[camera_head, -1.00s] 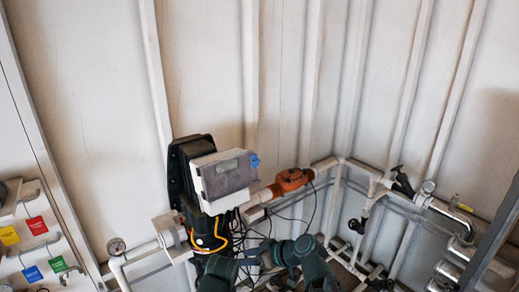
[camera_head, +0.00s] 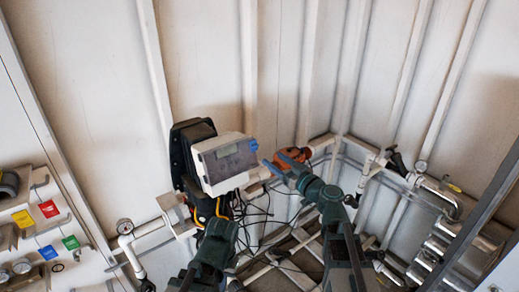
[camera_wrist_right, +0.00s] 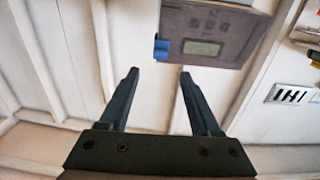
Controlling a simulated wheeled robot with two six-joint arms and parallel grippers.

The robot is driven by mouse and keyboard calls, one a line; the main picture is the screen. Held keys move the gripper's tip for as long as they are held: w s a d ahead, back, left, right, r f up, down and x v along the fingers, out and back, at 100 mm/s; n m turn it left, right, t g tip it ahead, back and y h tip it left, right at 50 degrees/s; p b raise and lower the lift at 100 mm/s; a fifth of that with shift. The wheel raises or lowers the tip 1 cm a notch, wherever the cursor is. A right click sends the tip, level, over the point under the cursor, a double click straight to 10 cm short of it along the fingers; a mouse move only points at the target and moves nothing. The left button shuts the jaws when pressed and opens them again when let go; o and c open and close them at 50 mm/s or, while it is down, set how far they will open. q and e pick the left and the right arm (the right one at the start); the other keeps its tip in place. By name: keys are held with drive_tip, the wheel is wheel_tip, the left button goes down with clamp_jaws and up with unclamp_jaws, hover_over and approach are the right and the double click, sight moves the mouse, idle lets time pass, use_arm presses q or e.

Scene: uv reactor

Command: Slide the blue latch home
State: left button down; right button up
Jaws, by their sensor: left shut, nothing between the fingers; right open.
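The blue latch (camera_head: 253,145) is a small block on the upper right edge of the grey-white control box (camera_head: 222,160). In the right wrist view, the latch (camera_wrist_right: 161,48) sticks out from the box's side (camera_wrist_right: 210,42), just beyond the fingertips and roughly in line with the gap between them. My right gripper (camera_head: 279,160) is open and empty, to the right of the box and apart from the latch.
An orange fitting (camera_head: 293,155) on the pipe lies behind my right gripper. Black cables (camera_head: 255,212) hang below the box. Pipes and a metal beam (camera_head: 480,220) fill the right. The wall above is clear.

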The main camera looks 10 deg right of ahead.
sight(256, 146)
drive_tip(key=x, duration=0.9)
drive_tip(key=shift+w+a, duration=0.1)
clamp_jaws()
idle(1.2)
